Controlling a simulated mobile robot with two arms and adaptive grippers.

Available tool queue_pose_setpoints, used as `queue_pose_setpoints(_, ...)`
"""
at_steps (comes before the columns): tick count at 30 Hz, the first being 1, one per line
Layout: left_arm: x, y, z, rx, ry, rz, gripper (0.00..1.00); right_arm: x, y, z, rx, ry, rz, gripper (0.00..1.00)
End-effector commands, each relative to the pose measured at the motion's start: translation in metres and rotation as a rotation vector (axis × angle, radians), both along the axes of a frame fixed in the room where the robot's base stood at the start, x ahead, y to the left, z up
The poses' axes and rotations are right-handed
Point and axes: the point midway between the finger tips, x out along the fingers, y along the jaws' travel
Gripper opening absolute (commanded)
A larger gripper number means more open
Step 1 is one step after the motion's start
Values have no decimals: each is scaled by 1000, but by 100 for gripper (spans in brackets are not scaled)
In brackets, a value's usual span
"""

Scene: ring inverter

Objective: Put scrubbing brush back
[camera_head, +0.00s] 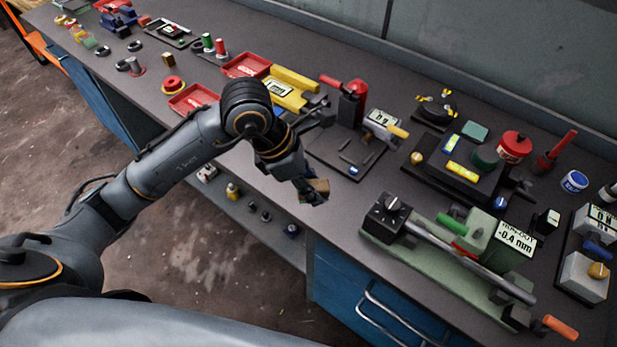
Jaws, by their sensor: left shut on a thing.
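My left gripper (306,186) is at the front edge of the workbench, in the middle of the view. It is shut on a small brown block-shaped thing, which looks like the scrubbing brush (320,186). The brush is held near the bench edge, left of the green measuring bench. The gripper hides part of it, and its bristles cannot be made out. My right gripper is not in view.
The grey workbench (330,233) is crowded. A green run-out device (450,262) stands right of the gripper, and a dark press base with a red-topped post (353,100) stands behind it. Red trays (193,98) lie left. A blue drawer cabinet (340,283) is below.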

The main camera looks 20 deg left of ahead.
Motion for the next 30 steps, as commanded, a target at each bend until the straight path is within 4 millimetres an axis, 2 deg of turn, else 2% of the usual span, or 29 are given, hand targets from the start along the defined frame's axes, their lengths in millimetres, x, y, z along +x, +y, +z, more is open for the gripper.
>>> queue_pose_setpoints(1, 12, 5, -2, -1, 7, 6, 6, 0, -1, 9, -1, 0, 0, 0)
queue_pose_setpoints(6, 47, 19, -22, -2, 8, 3, 6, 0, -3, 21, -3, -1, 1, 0)
queue_pose_setpoints(12, 73, 29, -59, -1, 5, -1, 6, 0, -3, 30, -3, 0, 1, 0)
queue_pose_setpoints(21, 89, 35, -80, -1, 2, -2, 6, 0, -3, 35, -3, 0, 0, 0)
queue_pose_setpoints(25, 87, 34, -98, -3, 7, -2, 6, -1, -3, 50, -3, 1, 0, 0)
queue_pose_setpoints(30, 88, 35, -110, -1, 0, -4, 6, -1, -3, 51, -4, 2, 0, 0)
